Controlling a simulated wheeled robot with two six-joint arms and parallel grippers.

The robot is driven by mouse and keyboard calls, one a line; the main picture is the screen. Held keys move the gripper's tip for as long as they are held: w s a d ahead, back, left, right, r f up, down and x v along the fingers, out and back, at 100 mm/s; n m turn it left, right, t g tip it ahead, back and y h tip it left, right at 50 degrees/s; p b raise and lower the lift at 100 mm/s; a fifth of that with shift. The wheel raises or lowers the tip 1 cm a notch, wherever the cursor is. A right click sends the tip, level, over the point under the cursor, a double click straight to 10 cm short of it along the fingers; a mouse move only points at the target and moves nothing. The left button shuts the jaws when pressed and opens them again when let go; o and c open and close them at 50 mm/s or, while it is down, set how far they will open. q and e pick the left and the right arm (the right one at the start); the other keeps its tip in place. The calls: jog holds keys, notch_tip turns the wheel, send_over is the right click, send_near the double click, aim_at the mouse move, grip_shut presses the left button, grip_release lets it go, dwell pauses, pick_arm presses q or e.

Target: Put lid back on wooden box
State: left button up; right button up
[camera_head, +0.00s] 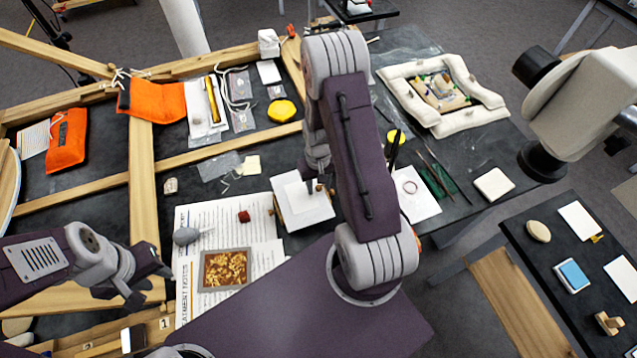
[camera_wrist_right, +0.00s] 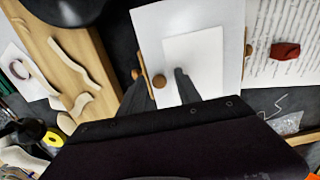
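A white-topped piece with wooden parts at its edges (camera_head: 303,203) lies on the dark table; it also shows in the right wrist view (camera_wrist_right: 210,25), with a smaller white panel on top. A round wooden knob (camera_wrist_right: 160,81) is at its edge. I cannot tell whether this piece is the box or its lid. My right gripper (camera_head: 317,187) is open over its edge, its fingers (camera_wrist_right: 163,82) on either side of the knob, apparently not closed on it. A wooden board (camera_wrist_right: 48,50) lies beside it, hidden by my arm in the head view. My left gripper (camera_head: 151,285) is open and empty.
A printed sheet (camera_head: 190,220) holds a dark red block (camera_head: 244,216), a grey rounded object (camera_head: 186,236) and a gilt fragment (camera_head: 225,269). A cushioned frame (camera_head: 445,72) lies at the back right. A side table (camera_head: 540,262) stands at the right.

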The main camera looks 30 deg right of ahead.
jog(key=shift+r, duration=0.4)
notch_tip(320, 180, up, 12)
jog(key=s+a+r+n+t, duration=0.1)
jog(key=s+a+r+n, duration=0.2)
jog(key=s+a, duration=0.65)
notch_tip(320, 180, down, 7)
jog(key=w+b, duration=0.2)
jog(key=b, duration=0.5)
jog(key=shift+w+a+b, duration=0.2)
jog(key=shift+a+b, duration=0.1)
jog(key=shift+a, duration=0.15)
jog(key=shift+f, duration=0.1)
